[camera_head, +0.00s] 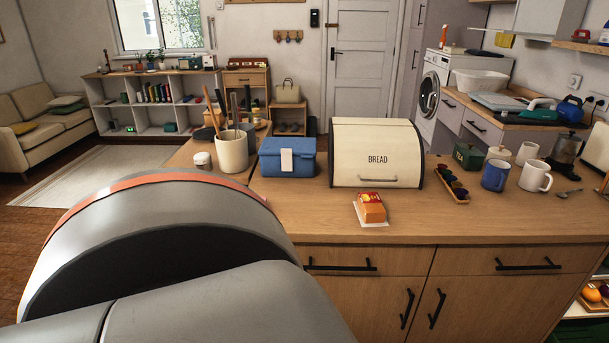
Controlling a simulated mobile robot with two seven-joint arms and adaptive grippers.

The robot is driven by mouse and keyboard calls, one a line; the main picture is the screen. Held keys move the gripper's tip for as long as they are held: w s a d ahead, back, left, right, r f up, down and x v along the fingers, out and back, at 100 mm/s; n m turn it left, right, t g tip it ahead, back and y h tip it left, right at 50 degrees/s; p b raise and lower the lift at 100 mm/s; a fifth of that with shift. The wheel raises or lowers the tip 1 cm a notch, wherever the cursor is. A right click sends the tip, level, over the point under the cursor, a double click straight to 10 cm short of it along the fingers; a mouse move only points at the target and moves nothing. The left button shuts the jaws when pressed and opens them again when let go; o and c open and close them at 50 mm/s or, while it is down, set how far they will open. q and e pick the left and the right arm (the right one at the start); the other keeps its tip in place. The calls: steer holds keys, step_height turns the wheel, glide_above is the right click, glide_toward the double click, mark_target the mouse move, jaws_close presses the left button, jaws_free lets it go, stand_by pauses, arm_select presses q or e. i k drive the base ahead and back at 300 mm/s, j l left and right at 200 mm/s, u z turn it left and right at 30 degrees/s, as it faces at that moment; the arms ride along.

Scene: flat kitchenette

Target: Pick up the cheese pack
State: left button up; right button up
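The cheese pack (372,207) is a small orange block with a red and yellow label. It lies on a white sheet or small board (374,223) on the wooden counter, in front of the bread box. Nothing covers it in the camera_head view. A large grey arm part of mine with an orange band fills the lower left. Neither of my grippers shows, so I cannot tell their state.
The cream bread box (376,153) stands right behind the pack. A blue box (287,158) and a utensil crock (232,151) are to the left. A pod tray (452,184), a blue mug (495,175) and a white mug (535,176) are to the right. The counter front (420,229) is clear.

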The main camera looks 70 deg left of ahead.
mark_target(370, 208)
steer(key=j+u, duration=0.1)
steer(key=u, duration=1.5)
steer(key=i+j, duration=0.1)
steer(key=j, duration=0.3)
steer(key=i+j, duration=0.1)
steer(key=j, duration=0.35)
steer(key=j+z, duration=0.25)
steer(key=z, duration=0.15)
steer(key=j+z, duration=0.4)
steer(key=i+l, duration=0.05)
steer(key=l, duration=0.05)
